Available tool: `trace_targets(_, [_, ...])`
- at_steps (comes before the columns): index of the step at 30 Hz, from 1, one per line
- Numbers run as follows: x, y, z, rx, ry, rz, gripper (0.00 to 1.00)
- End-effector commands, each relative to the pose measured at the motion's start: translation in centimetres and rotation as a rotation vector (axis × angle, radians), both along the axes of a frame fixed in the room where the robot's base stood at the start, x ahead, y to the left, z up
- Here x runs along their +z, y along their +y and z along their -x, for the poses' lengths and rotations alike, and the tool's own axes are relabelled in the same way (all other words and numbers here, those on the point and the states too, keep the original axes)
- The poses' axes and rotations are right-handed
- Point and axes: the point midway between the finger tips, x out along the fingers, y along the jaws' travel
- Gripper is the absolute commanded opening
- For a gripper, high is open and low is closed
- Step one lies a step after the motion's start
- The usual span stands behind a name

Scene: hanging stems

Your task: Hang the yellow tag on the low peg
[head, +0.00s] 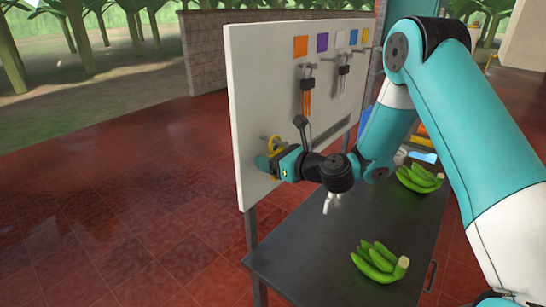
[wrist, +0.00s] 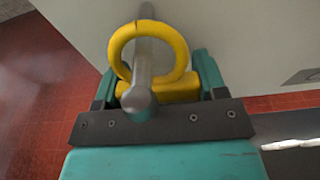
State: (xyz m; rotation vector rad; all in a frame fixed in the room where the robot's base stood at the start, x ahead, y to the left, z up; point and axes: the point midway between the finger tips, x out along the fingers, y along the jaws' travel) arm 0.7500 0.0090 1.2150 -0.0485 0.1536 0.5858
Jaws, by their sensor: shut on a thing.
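The yellow tag (wrist: 182,70) is a thick ring with a solid lower end. My gripper (wrist: 158,92) is shut on that lower end, one finger on each side. The grey low peg (wrist: 143,70) sticks out from the pale board toward the wrist camera. It appears to pass through the ring, with its round tip in front of the tag's lower end. In the head view the yellow tag (head: 274,143) stands upright above my gripper (head: 268,162), close to the board's lower left part. The peg is mostly hidden there.
The white board (head: 250,80) carries colored squares and upper pegs, where black-topped items (head: 306,85) (head: 343,72) hang. Green banana bunches (head: 380,262) (head: 420,178) lie on the dark table (head: 310,255) below. Open red floor lies to the left.

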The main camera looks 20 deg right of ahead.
Motion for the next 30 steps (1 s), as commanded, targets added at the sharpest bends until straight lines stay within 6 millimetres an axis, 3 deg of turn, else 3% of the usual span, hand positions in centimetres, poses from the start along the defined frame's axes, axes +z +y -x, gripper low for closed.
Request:
trace_targets(2, [0.0,0.0,0.0,0.0,0.0,0.0,0.43])
trace_targets(3, [0.0,0.0,0.0,0.0,0.0,0.0,0.72])
trace_targets(6, [0.0,0.0,0.0,0.0,0.0,0.0,0.95])
trace_targets(19, [-0.1,-0.8,1.0,-0.003,0.001,0.0,0.95])
trace_targets(30, [1.1,-5.8,8.2,-0.008,0.0,-0.001,0.95])
